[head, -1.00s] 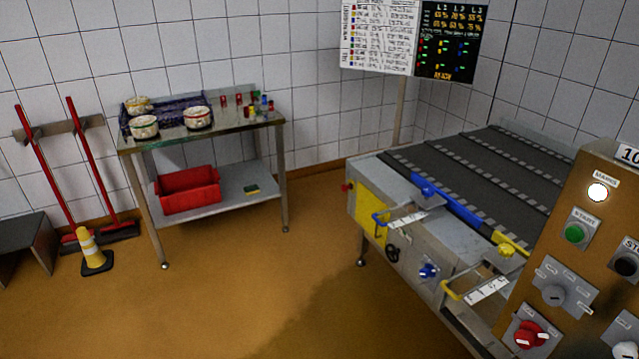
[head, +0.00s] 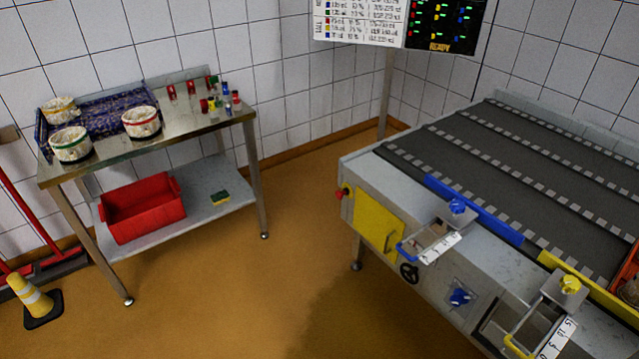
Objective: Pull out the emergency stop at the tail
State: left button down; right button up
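A small red knob (head: 341,194), which looks like the emergency stop at the tail, sticks out from the left end of the conveyor machine (head: 362,165). It is near a yellow panel (head: 378,222) on the machine's side. It is too small to tell whether it is pressed in or pulled out. Neither of my grippers shows in the head view.
A steel table (head: 190,128) with moulds and small coloured items stands at left; a red bin (head: 142,208) sits on its lower shelf. A yellow cone (head: 32,296) stands at lower left. Blue (head: 428,247) and yellow (head: 540,318) handles jut from the conveyor. Floor between is clear.

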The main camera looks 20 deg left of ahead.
aim_at(338, 194)
jog(key=i+j, duration=0.15)
jog(key=i, duration=0.35)
jog(key=i+j, duration=0.1)
jog(key=i, duration=0.45)
jog(key=i+j, duration=0.15)
jog(key=i, duration=0.35)
